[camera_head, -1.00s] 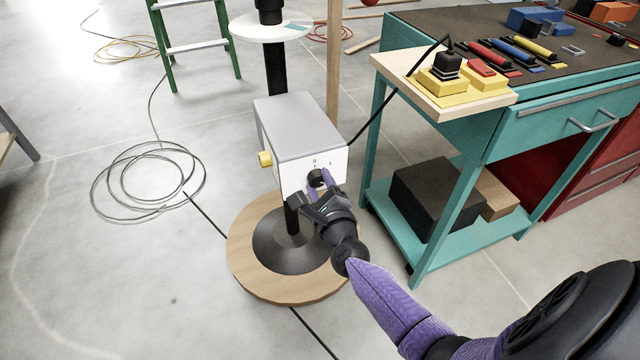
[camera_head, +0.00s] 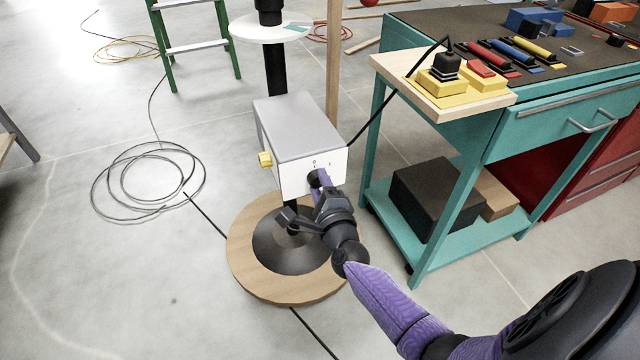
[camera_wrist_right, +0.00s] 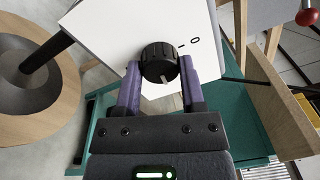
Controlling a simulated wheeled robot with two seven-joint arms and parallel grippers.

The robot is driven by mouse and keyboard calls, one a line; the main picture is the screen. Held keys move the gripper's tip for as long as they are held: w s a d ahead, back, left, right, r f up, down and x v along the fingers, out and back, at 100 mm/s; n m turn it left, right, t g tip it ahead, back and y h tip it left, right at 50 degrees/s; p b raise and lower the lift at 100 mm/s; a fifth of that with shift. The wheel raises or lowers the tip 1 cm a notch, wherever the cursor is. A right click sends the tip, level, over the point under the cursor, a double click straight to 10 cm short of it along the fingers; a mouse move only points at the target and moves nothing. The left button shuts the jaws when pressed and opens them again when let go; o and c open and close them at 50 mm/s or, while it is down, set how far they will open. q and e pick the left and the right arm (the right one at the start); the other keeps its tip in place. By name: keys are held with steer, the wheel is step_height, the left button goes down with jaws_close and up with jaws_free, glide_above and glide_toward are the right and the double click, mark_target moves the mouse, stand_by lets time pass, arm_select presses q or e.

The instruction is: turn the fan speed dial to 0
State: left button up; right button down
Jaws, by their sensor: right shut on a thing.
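The fan speed dial (camera_wrist_right: 158,60) is a black ribbed knob on the white front face of a grey box on the fan's post. In the right wrist view, the purple fingers of my right gripper (camera_wrist_right: 159,70) are shut on it from both sides. A pale pointer line shows on the knob's lower right part, and the printed 0 with its tick (camera_wrist_right: 190,42) lies to the upper right, away from that line. In the head view, the dial (camera_head: 314,179) is partly hidden by my right gripper (camera_head: 320,184). My left gripper is out of view.
The round wooden base (camera_head: 260,281) stands on the floor below. A teal workbench (camera_head: 468,185) with tools stands close on the right. Cables lie on the floor at left, with open floor around them.

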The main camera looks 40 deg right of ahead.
steer(key=n, duration=0.6)
steer(key=shift+n+t+p, duration=0.3)
steer(key=shift+n+p, duration=0.05)
steer(key=shift+n, duration=1.05)
steer(key=n+y+p, duration=0.1)
steer(key=n, duration=0.5)
steer(key=shift+n+t, duration=0.3)
steer(key=shift+n, duration=0.1)
steer(key=n, duration=0.2)
steer(key=shift+n+y+p, duration=0.3)
steer(key=shift+p, duration=0.05)
steer(key=shift+n, duration=1.1)
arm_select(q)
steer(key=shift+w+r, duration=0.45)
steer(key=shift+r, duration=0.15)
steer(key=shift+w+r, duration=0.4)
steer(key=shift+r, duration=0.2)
arm_select(e)
steer(key=shift+n, duration=0.3)
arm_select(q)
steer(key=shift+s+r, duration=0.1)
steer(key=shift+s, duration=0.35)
